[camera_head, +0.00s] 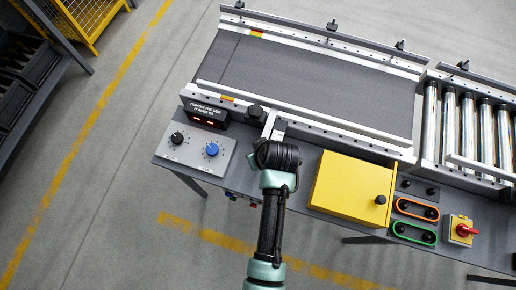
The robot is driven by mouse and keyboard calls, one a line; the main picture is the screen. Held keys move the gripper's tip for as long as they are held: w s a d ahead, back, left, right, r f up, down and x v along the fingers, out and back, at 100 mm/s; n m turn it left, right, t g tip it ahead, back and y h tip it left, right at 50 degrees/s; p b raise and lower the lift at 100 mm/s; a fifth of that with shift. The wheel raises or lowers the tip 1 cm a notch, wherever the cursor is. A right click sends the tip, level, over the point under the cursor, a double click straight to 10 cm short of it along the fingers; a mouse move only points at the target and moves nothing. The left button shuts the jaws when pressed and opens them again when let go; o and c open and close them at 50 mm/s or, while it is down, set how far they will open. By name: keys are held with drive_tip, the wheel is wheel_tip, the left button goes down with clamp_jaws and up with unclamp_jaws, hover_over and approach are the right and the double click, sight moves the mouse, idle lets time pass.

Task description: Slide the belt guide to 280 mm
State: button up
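The grey conveyor belt (320,85) runs across the upper middle, with pale metal rails along its far and near sides. The near rail (300,112) may be part of the belt guide; I cannot tell which rail slides. A black knob (255,111) stands at the near rail. A short pale metal strip (269,124) runs from the rail towards me. My gripper (276,154) is at the belt's near edge, just below this strip. My dark wrist hides its fingers and whatever lies under them. No scale reading is legible.
A panel (196,152) with a black dial and a blue dial sits left, below a small red-lit display (205,116). A yellow box (347,190) stands close right of my arm. Beyond it are outlined button plates, a red switch (465,230) and rollers (468,120).

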clamp_jaws()
idle(1.0)
